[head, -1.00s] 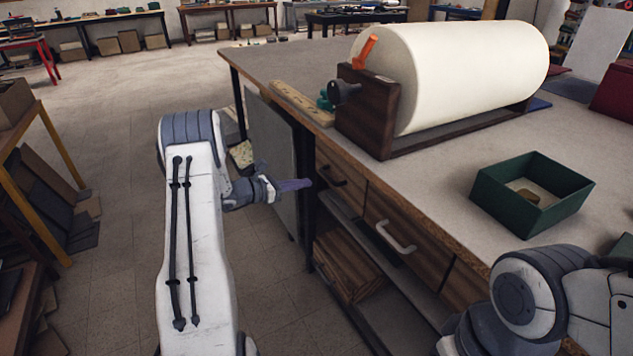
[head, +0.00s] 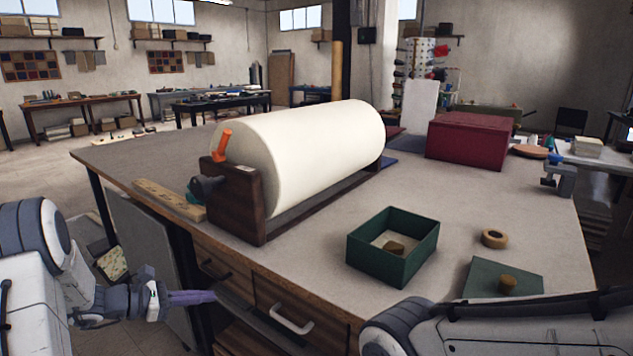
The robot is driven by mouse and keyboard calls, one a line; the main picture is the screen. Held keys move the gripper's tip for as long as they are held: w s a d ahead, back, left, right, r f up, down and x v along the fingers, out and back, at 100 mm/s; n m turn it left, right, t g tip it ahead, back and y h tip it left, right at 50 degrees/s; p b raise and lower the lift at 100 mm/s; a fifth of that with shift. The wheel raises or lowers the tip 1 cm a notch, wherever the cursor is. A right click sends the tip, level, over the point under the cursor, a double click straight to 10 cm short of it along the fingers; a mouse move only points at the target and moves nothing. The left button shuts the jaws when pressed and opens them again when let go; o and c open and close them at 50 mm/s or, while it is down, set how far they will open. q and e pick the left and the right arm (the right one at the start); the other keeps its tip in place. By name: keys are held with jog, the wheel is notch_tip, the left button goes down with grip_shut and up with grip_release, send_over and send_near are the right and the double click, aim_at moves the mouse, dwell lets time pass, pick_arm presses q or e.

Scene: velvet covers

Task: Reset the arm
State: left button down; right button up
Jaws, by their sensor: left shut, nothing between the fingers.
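My left gripper (head: 190,298) is shut and empty at the lower left in the head view. It is in the air in front of the workbench (head: 470,215), beside its drawers and below the top's edge. My left arm comes in from the left edge. My right arm (head: 480,325) lies across the lower right corner, in front of the bench edge. Its gripper is outside the view.
A white drawer handle (head: 291,320) projects in front.

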pick_arm(q)
jog(key=s+d+r+m+g+y, duration=0.1)
jog(key=s+d+r+m+g, duration=0.1)
jog(key=s+d+m+g, duration=0.65)
jog(key=s+d+r+m+g+y, duration=0.15)
jog(key=s+d+m, duration=0.4)
jog(key=d, duration=0.75)
jog(key=s+d+r+m+t+y, duration=0.15)
jog(key=s+m+y, duration=0.55)
jog(key=s+m, duration=1)
notch_tip(320, 180, up, 17)
jog(key=s+p, duration=0.1)
jog(key=p, duration=1.6)
jog(key=shift+s+d+r+p, duration=0.15)
jog(key=shift+s+r+p, duration=0.05)
jog(key=shift+s+p, duration=0.15)
jog(key=shift+y, duration=0.25)
